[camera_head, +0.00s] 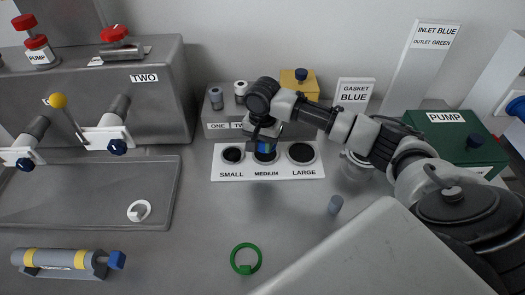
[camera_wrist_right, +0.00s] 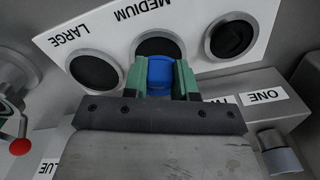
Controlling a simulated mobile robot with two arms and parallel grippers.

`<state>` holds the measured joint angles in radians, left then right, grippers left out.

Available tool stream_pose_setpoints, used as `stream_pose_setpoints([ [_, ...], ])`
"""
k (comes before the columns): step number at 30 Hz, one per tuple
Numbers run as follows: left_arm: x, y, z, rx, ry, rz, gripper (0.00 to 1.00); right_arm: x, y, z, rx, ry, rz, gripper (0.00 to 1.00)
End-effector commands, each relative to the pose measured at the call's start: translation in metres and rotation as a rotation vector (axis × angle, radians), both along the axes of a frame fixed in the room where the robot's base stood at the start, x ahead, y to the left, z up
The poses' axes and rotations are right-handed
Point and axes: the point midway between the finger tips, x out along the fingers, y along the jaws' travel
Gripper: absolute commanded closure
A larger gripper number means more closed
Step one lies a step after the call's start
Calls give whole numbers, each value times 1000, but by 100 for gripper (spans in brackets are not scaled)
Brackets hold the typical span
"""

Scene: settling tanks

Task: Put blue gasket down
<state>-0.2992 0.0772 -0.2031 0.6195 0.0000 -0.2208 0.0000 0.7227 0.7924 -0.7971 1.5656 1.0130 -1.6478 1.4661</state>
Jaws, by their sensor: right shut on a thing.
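My right gripper (camera_head: 264,138) is shut on a blue piece (camera_wrist_right: 160,74), held between its green fingers in the right wrist view. I take it to be the blue gasket, but the fingers hide much of it and its full shape does not show. In the head view the blue piece (camera_head: 263,147) is small, in front of the MEDIUM hole of the white plate (camera_head: 222,172). I cannot tell if it touches the plate. My left gripper is not in view.
The plate has SMALL (camera_head: 232,155) and LARGE (camera_head: 301,152) holes. A white ring (camera_head: 138,211) lies in the left tray (camera_head: 90,215). A GASKET BLUE sign (camera_head: 355,92) stands behind. Bench room is free front centre.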

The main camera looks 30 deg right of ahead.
Motion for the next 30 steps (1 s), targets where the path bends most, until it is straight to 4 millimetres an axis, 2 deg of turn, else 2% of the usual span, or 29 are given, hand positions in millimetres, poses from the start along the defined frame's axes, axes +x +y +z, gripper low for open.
stream_pose_setpoints([
  [9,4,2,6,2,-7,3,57,0,1,-38,-1,2,-1,96],
  [23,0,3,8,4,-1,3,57,0,0,-45,-2,1,0,96],
  [24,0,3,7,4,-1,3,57,0,0,-45,-1,0,1,67],
  [28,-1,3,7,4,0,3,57,0,0,-45,-1,0,0,48],
  [30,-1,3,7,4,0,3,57,0,0,-45,-1,0,0,48],
])
